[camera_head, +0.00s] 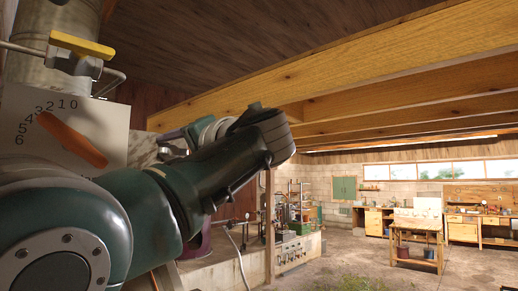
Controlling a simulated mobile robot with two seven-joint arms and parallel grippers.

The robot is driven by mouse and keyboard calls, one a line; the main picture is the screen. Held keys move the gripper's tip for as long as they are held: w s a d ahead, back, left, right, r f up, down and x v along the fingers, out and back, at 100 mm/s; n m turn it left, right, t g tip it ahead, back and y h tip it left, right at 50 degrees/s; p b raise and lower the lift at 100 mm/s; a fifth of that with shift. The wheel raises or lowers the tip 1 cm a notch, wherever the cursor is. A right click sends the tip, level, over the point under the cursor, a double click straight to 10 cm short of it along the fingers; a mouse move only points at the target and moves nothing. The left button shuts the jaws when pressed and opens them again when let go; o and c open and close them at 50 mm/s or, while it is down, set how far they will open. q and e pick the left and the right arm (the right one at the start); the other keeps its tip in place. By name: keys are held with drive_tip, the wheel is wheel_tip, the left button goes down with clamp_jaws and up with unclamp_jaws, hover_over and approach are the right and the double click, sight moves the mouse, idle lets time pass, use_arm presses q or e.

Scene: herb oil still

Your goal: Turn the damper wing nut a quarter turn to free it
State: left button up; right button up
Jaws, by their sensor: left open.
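A pale plate (112,120) marked with numbers from 0 to 6 stands at the left, with an orange pointer (72,138) slanting across it. I cannot make out a wing nut; my arm covers the plate's lower part. My dark green left arm fills the lower left and bends back at its far end. My left gripper (172,147) shows only in part behind the forearm, just right of the plate. It is open, and I see nothing between its fingers. My right gripper is out of view.
A yellow-handled valve (82,46) with thin pipes sits above the plate, in front of a metal cylinder (58,20). Wooden beams (350,60) cross overhead. A wooden table (418,238) and benches stand far back right, with open floor before them.

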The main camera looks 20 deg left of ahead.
use_arm(q)
clamp_jaws()
idle(0.3)
